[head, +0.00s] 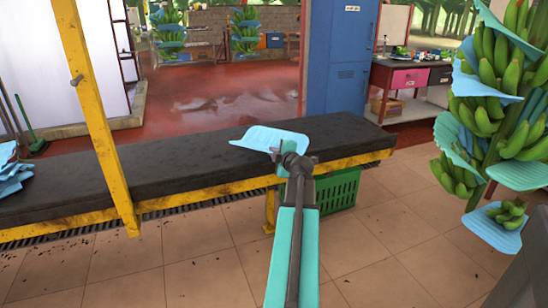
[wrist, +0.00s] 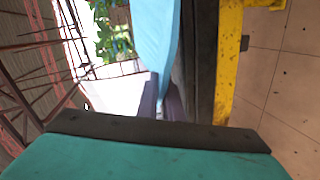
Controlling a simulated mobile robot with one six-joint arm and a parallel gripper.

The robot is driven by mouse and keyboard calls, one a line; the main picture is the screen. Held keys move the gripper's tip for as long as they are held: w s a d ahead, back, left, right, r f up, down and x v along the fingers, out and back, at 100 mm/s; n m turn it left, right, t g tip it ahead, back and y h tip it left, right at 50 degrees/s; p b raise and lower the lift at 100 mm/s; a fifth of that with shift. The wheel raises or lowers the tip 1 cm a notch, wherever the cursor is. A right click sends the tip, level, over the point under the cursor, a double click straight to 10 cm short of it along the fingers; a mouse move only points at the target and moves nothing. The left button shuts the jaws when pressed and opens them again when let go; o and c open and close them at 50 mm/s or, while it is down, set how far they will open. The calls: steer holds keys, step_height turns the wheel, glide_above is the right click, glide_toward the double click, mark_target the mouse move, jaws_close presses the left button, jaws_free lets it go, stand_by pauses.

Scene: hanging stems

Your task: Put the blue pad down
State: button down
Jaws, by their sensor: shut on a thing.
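The blue pad (head: 268,138) is a light blue sheet at the tip of my arm, over the black-topped table in the head view. My gripper (head: 291,153) is shut on the pad's near right edge. In the wrist view the pad (wrist: 157,35) is seen nearly edge-on, a narrow blue strip running up from the jaws. I cannot tell whether the pad touches the table top. The jaws are partly hidden by my wrist.
The long black table (head: 180,165) has a yellow frame and a yellow post (head: 100,115). Blue pads (head: 12,170) are piled at its left end. A green crate (head: 338,188) is under the table. A banana bunch with blue pads (head: 500,100) hangs at right. The table top beside the gripper is clear.

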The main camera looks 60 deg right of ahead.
steer(key=shift+f, duration=0.95)
steer(key=shift+f, duration=0.15)
steer(key=c, duration=1.9)
jaws_free()
steer(key=shift+r, duration=0.25)
steer(key=b+v, duration=0.1)
steer(key=v, duration=0.3)
steer(key=b+v, duration=0.2)
steer(key=v, duration=0.3)
steer(key=shift+s+a+f, duration=0.15)
steer(key=shift+s+a, duration=0.1)
steer(key=b+v, duration=0.2)
steer(key=b, duration=0.2)
